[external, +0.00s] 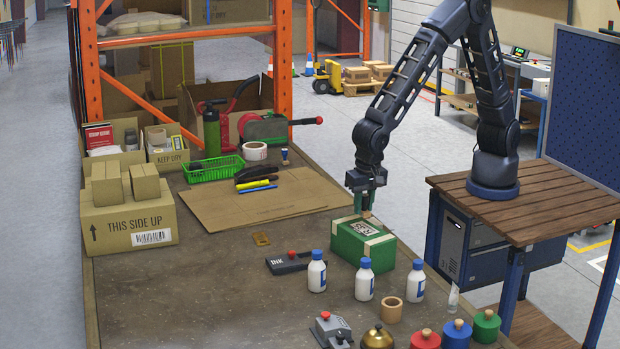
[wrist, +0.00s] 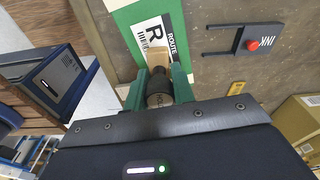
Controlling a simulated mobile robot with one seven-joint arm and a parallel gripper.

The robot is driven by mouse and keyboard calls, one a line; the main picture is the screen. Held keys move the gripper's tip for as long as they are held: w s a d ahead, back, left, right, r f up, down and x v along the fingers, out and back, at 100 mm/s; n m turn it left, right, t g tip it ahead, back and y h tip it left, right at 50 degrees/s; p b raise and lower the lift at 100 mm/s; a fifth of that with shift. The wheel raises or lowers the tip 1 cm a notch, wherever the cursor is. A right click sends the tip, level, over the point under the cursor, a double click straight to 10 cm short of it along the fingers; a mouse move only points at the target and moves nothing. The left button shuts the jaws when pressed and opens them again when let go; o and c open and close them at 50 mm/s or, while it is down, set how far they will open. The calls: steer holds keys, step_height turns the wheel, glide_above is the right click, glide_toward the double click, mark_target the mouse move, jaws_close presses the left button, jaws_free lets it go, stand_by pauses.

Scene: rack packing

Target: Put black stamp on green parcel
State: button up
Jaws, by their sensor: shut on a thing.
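The green parcel (external: 345,246) stands on the workbench with pale tape bands and a white printed label on top. In the wrist view, part of the parcel (wrist: 128,18) shows with its ROUTE label (wrist: 172,36). My gripper (external: 366,204) is just above the parcel's top, pointing down. In the wrist view, my gripper's green fingers (wrist: 160,88) are shut on the black stamp (wrist: 158,100), a dark round handle with a pale wooden block. The block overlaps the label in that view. I cannot tell whether it touches the parcel.
A black ink pad (external: 290,262) with a red knob lies left of the parcel. White bottles with blue caps (external: 365,279) stand close in front. A tape roll (external: 388,309) and colored round weights (external: 456,334) are farther forward. The bench's left middle is clear.

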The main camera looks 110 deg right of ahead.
mark_target(364, 210)
steer(key=shift+f, duration=1.95)
steer(key=shift+f, duration=0.15)
steer(key=o, duration=1)
